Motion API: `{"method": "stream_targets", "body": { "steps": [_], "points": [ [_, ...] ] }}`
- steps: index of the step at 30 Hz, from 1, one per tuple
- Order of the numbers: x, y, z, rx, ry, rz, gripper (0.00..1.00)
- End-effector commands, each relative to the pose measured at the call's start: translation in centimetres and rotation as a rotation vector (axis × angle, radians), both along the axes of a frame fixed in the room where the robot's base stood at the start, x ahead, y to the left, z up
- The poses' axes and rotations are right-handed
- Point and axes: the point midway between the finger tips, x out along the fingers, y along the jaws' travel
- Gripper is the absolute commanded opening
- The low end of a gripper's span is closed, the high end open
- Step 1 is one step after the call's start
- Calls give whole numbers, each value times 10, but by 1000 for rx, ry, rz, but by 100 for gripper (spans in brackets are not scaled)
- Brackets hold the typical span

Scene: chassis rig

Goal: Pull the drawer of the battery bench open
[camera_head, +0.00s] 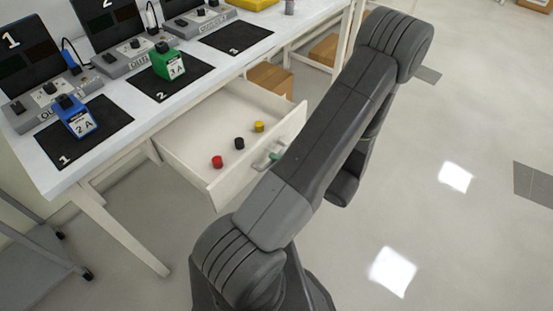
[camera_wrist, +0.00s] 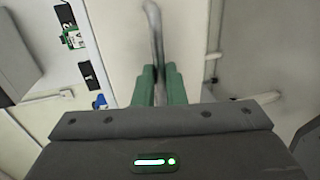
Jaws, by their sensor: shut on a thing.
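The drawer (camera_head: 190,150) of the battery bench (camera_head: 165,106) stands pulled out from under the white top. Its inside shows in the head view, with a red cap (camera_head: 217,161), a black cap (camera_head: 239,143) and a yellow cap (camera_head: 259,126) on its floor. The handle (camera_head: 262,163) is on the drawer's front, partly hidden by my arm. My gripper's green fingertips (camera_wrist: 159,88) are shut on the handle, whose grey bar (camera_wrist: 155,35) runs up from between them in the wrist view. In the head view my arm hides most of the gripper.
On the bench top are a blue battery (camera_head: 75,118) on mat 1, a green battery (camera_head: 168,64) on mat 2, an empty mat 3 (camera_head: 236,37) and grey testers behind. Cardboard boxes (camera_head: 270,78) sit below. The floor at right is clear.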

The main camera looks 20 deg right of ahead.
Motion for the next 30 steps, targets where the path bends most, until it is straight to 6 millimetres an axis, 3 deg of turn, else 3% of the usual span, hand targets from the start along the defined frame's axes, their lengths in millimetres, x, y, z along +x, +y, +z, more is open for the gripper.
{"method": "stream_targets", "body": {
  "steps": [2, 3, 6, 19, 30],
  "points": [
    [0, 0, 0, -1, -1, 0, 0],
    [0, 0, 0, 0, 0, 0, 13],
    [0, 0, 0, 0, 0, 0, 32],
    [-6, -5, 2, 0, 0, -3, 32],
    [-57, -44, 16, -2, -1, -7, 32]
  ]
}}
